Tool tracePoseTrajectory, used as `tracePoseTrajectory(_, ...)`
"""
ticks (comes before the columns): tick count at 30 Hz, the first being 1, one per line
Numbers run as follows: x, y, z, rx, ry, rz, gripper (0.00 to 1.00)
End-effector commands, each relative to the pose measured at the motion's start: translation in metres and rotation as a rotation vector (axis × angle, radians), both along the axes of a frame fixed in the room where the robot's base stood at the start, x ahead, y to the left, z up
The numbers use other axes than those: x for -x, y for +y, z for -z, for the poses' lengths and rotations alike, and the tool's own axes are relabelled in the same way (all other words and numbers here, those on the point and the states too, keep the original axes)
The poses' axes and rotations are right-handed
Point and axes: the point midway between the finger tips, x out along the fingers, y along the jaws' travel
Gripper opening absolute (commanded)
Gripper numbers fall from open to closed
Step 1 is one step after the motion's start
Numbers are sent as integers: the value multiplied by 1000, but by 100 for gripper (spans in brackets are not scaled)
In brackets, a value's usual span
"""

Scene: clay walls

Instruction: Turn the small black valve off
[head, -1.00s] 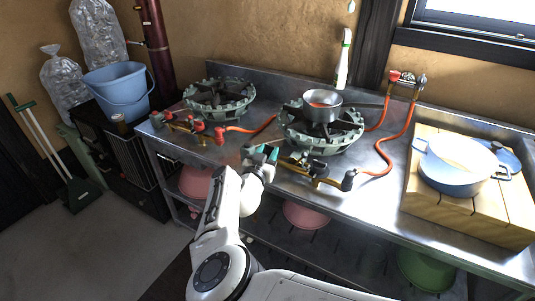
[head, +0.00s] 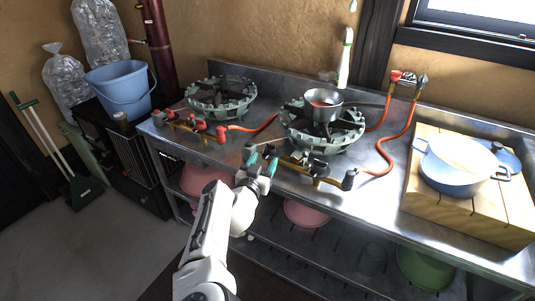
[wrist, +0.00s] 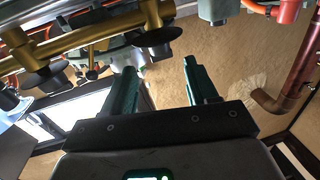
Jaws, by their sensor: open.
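The right stove's brass gas pipe (head: 328,181) runs along the counter's front edge and carries black valve handles. One black handle (head: 319,168) sits mid-pipe, and a black fitting (head: 348,180) is at its right end. I cannot tell for sure which is the small black valve. My gripper (head: 262,158), with teal fingers, is open at the counter edge, just left of the pipe. Its fingers (wrist: 163,66) show apart, with nothing between them.
The right stove (head: 322,141) holds a small pan (head: 322,104). The left stove (head: 220,98) has red valves (head: 221,133). Orange hoses (head: 385,150) cross the counter. A white pot (head: 455,170) stands on a wooden board at right. Pink bowls (head: 306,213) sit below.

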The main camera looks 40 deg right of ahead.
Motion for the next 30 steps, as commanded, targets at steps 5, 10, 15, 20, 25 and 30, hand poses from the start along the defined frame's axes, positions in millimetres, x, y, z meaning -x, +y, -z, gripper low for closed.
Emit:
tracePoseTrajectory(5, 15, 26, 0, 1, 1, -1, 58)
tracePoseTrajectory(10, 24, 40, 0, 0, 0, 1, 58)
tracePoseTrajectory(15, 27, 45, 1, 0, 0, 2, 58)
tracePoseTrajectory(20, 27, 45, 1, 0, 0, 2, 58)
tracePoseTrajectory(25, 27, 45, 1, 0, 0, 2, 58)
tracePoseTrajectory(30, 27, 45, 1, 0, 0, 2, 58)
